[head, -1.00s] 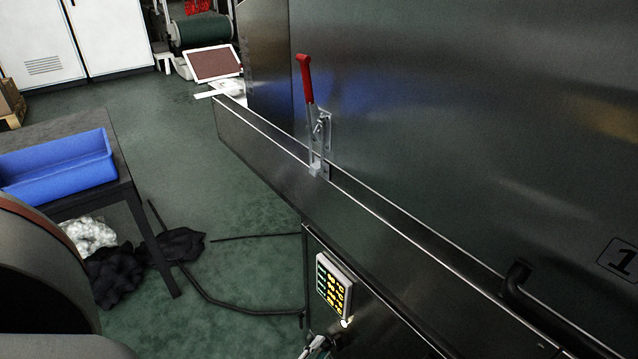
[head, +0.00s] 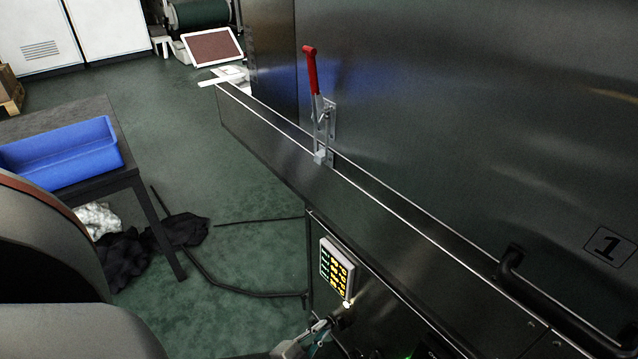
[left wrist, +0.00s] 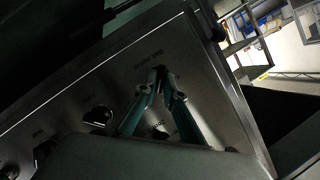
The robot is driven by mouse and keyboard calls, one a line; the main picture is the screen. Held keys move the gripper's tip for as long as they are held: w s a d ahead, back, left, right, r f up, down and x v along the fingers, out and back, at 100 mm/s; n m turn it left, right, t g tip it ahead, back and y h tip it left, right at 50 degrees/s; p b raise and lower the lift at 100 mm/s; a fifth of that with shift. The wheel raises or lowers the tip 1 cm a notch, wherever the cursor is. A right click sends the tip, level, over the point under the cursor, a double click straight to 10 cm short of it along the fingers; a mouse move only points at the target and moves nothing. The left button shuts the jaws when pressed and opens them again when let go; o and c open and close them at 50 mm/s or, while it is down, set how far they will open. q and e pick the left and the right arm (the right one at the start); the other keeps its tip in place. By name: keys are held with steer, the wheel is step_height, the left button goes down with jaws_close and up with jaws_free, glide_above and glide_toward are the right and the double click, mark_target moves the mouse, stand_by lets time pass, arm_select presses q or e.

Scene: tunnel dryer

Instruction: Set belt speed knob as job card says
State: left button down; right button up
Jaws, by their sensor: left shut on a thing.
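My left gripper (head: 318,328) is at the bottom of the head view, against the dryer's control panel. In the left wrist view its two teal-padded fingers (left wrist: 161,84) converge at the metal control panel (left wrist: 75,98). It is shut on a small dark knob, mostly hidden between the fingertips. My right gripper is not in view.
Another dark knob (left wrist: 100,117) is left of the fingers on the panel. A red-handled clamp (head: 311,72) stands on the dryer ledge, and a black handle (head: 511,268) is at right. A blue bin (head: 62,154) sits on a dark table at left. Dark cloth (head: 125,255) lies on the floor.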

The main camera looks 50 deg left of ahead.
arm_select(q)
steer(key=shift+w+a+r+n+g+h+b, duration=0.15)
steer(key=shift+n+h+b, duration=0.35)
steer(key=shift+n+h, duration=0.7)
steer(key=shift+w+a+n+g+h+b, duration=0.1)
steer(key=shift+a+n+g+h+b, duration=0.35)
steer(key=shift+n, duration=1.2)
steer(key=shift+w+r+n+h+b, duration=0.1)
steer(key=shift+n+h+b, duration=0.5)
steer(key=shift+n+h, duration=0.7)
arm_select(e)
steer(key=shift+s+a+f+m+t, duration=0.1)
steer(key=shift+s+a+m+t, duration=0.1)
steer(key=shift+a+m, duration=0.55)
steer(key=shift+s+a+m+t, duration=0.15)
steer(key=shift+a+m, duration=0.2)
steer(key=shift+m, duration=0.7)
arm_select(q)
steer(key=c, duration=2.1)
jaws_free()
steer(key=shift+c, duration=0.2)
